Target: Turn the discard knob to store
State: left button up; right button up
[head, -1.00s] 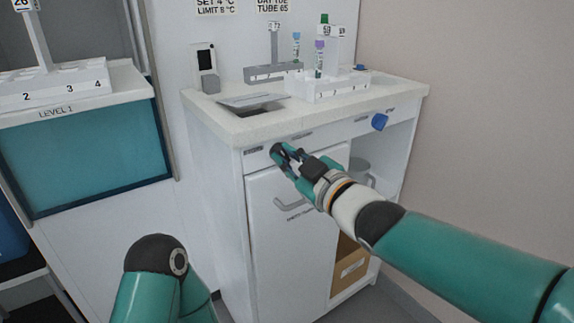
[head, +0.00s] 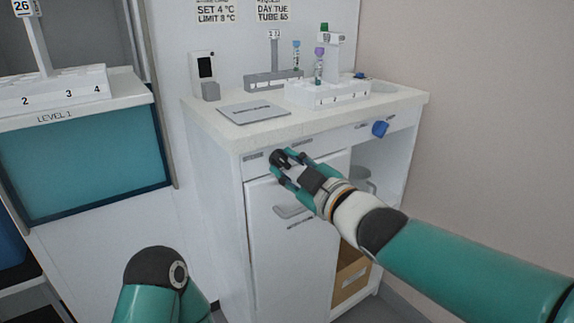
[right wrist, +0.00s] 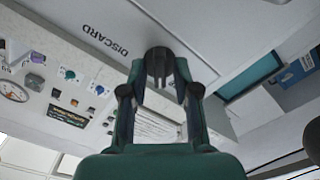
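The discard knob (head: 279,157) is a dark round knob on the front of the white cabinet, at the left end of the strip under the countertop. In the right wrist view the knob (right wrist: 158,62) shows its ridge, beside the printed word DISCARD. My right gripper (head: 284,166) is at the knob with its fingers spread on either side of it; firm contact is not clear. A grey flat lid (head: 254,112) lies level on the countertop above. My left arm shows at the bottom of the head view, its gripper out of view.
A blue knob (head: 380,129) sits farther right on the same strip. A white tube rack (head: 325,95) and a grey rack (head: 272,79) stand on the countertop. A cabinet door handle (head: 291,211) is below my right gripper. Another white rack (head: 55,88) stands left.

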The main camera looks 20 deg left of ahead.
jog(key=shift+s+r, duration=0.1)
jog(key=shift+s+d, duration=0.1)
jog(key=v, duration=1.1)
jog(key=shift+d, duration=0.25)
jog(key=shift+s, duration=0.1)
